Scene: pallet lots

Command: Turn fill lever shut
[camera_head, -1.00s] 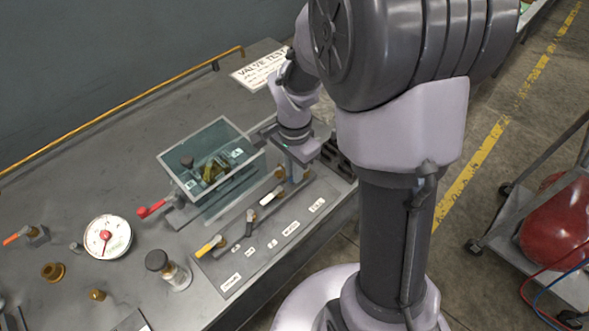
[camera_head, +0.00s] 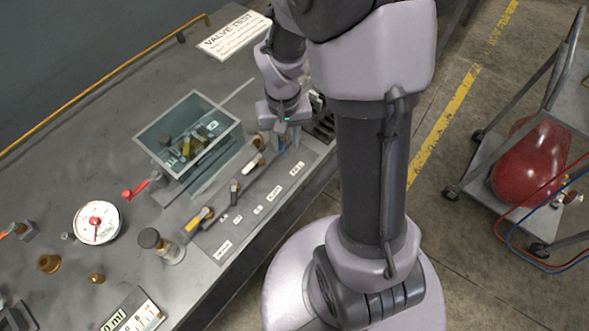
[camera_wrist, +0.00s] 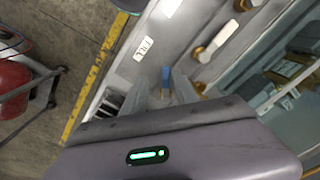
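The fill lever, with a blue handle (camera_wrist: 165,76), shows in the wrist view beside the white FILL label (camera_wrist: 144,48). A brass valve body (camera_wrist: 200,88) is just right of the handle. My gripper (camera_wrist: 163,92) points down at the panel, with its grey fingers apart on either side of the blue handle. I see no clear contact between them. In the head view my gripper (camera_head: 279,138) is low over the right end of the valve panel (camera_head: 222,246), where a bit of blue shows. The lever's lower part is hidden by my gripper.
Other levers stand in the row, including a white-handled one (camera_wrist: 217,40) and a yellow one (camera_head: 197,220). A clear-walled tank (camera_head: 188,135) with small parts is behind the row. A gauge (camera_head: 97,222) and jar (camera_head: 160,246) are left. A cart (camera_head: 540,150) carries a red cylinder.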

